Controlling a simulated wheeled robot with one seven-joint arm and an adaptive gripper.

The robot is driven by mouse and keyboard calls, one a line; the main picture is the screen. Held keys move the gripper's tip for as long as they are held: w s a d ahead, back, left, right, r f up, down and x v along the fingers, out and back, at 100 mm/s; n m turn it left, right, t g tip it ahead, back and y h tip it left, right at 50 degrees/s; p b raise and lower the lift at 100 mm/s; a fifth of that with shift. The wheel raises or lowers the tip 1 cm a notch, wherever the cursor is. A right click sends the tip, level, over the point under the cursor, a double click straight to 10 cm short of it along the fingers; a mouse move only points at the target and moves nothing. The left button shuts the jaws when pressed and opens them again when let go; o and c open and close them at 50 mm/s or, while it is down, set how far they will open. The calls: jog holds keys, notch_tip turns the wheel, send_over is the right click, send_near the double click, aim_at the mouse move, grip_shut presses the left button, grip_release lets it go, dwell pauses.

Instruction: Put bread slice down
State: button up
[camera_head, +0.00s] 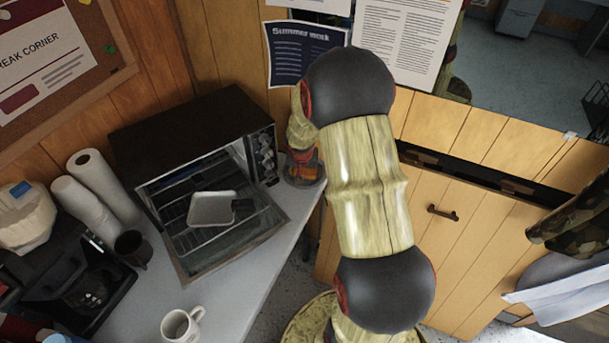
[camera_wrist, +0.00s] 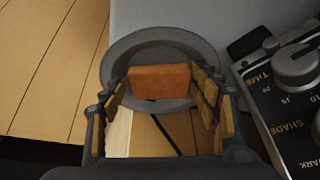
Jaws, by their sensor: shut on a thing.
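In the wrist view my gripper (camera_wrist: 162,100) is shut on the bread slice (camera_wrist: 160,82), an orange-brown block between its padded fingers. A round grey plate (camera_wrist: 160,40) shows behind and around the slice. I cannot tell whether the slice touches the plate. In the head view my gripper (camera_head: 304,160) is just right of the toaster oven (camera_head: 185,125), by the counter's edge. Its fingers and the slice are small and partly hidden there.
The toaster oven's door (camera_head: 235,235) hangs open, with a pale tray (camera_head: 212,208) over it. Its knobs (camera_wrist: 298,65) are close on the right in the wrist view. A white mug (camera_head: 180,325), coffee maker (camera_head: 85,285) and paper rolls (camera_head: 90,185) stand on the counter (camera_head: 235,300).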

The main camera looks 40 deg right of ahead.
jog(key=o, duration=0.8)
jog(key=shift+s+f, duration=0.1)
jog(key=shift+f, duration=0.25)
jog(key=shift+c, duration=0.2)
jog(key=s+a+r+n+t+p, duration=0.1)
jog(key=s+a+r, duration=0.1)
jog(key=a+r, duration=0.55)
jog(key=s+a+r+n+p, duration=0.2)
jog(key=s+a+r, duration=0.15)
jog(key=r, duration=0.65)
jog(key=s+a+r+n+t+p, duration=0.1)
jog(key=a+r, duration=0.5)
jog(key=r, duration=0.2)
jog(key=s+a+r+n+y, duration=0.3)
jog(key=s+a+r+n, duration=0.2)
jog(key=s+a, duration=0.9)
notch_tip(320, 180, up, 3)
jog(key=shift+s+r+n+t, duration=0.1)
jog(key=shift+s+n+t, duration=0.25)
jog(key=shift+n+t, duration=0.05)
jog(key=shift+a, duration=0.1)
